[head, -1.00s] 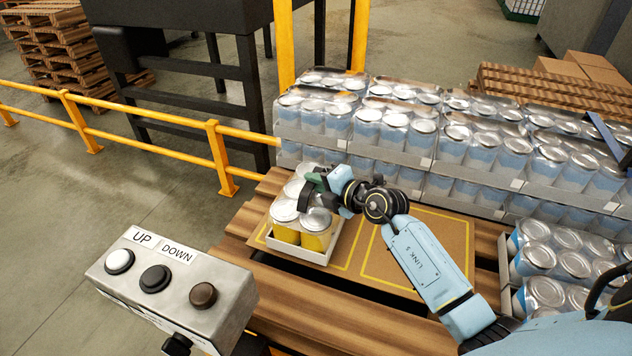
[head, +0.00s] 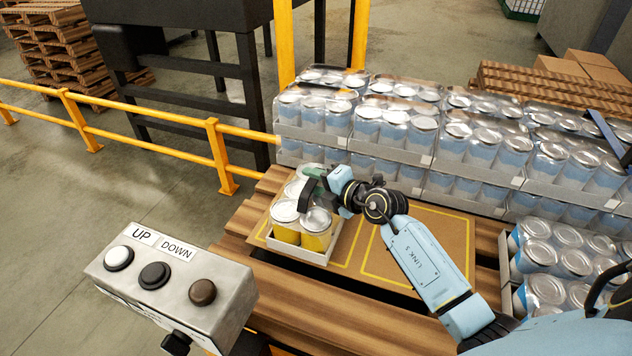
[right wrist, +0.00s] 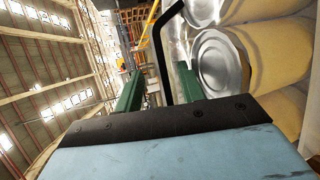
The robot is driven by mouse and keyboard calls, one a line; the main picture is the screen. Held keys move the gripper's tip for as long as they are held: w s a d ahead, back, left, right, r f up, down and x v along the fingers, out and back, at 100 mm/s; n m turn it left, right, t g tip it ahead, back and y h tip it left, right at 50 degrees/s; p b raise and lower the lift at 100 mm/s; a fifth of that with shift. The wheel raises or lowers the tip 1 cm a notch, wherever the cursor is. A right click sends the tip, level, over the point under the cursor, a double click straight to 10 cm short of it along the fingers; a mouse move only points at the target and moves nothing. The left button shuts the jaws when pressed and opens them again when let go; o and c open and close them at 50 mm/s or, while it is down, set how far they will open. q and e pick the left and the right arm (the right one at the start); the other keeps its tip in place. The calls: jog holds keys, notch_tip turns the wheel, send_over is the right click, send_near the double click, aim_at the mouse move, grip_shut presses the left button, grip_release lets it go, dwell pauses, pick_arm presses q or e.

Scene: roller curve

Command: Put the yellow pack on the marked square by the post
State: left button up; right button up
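The yellow pack (head: 286,234), yellow cans with silver lids in a pale tray, sits upright on a brown sheet on the pallet. It lies over the left marked square (head: 359,245), whose yellow lines show on both sides; the tray hides part of the outline. This square is the one nearer the yellow post (head: 285,45). My right gripper (head: 308,189) is just above the pack. In the right wrist view, its green fingers (right wrist: 158,88) stand apart with a thin black bar (right wrist: 160,50) between them and can lids close by. My left gripper is out of view.
Stacked blue-and-silver can packs (head: 470,150) stand behind, with more at right. A second marked square (head: 425,250) is empty. A control box (head: 175,275) with UP and DOWN buttons stands in front left. A yellow railing (head: 140,120) runs along the left.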

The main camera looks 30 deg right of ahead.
jog(key=shift+s+f, duration=0.2)
jog(key=shift+f, duration=0.1)
jog(key=p+v, duration=0.1)
jog(key=v, duration=1.2)
jog(key=shift+r+p, duration=0.25)
jog(key=shift+p, duration=0.15)
